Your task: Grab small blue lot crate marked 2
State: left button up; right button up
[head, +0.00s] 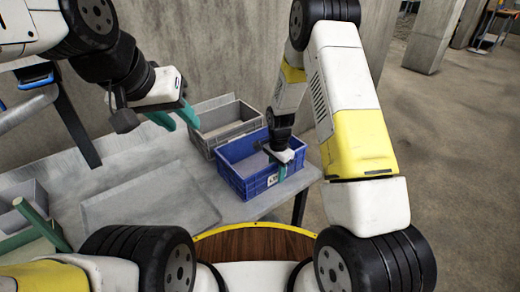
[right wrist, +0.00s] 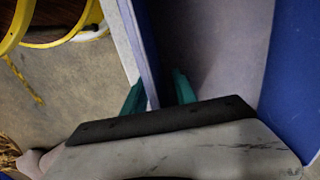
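A small blue crate (head: 237,176) stands on the grey table, open at the top. A white label (head: 272,180) is on its front wall, but its mark is too small to read. My right gripper (head: 281,167) is at the crate's near right wall. In the right wrist view, the teal fingers (right wrist: 158,95) straddle the crate wall (right wrist: 150,75), one outside and one inside, with a gap showing on the inner side. My left gripper (head: 174,117) is open and empty, above the table to the left of the crates.
A grey crate (head: 226,123) stands directly behind the blue one. A flat grey panel (head: 150,205) lies on the table to the left. Another grey bin (head: 22,203) stands at the far left. A concrete wall (head: 210,50) rises behind. Open floor (head: 450,150) is to the right.

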grip_shut()
jog(key=shift+r, duration=0.1)
dwell(1.2)
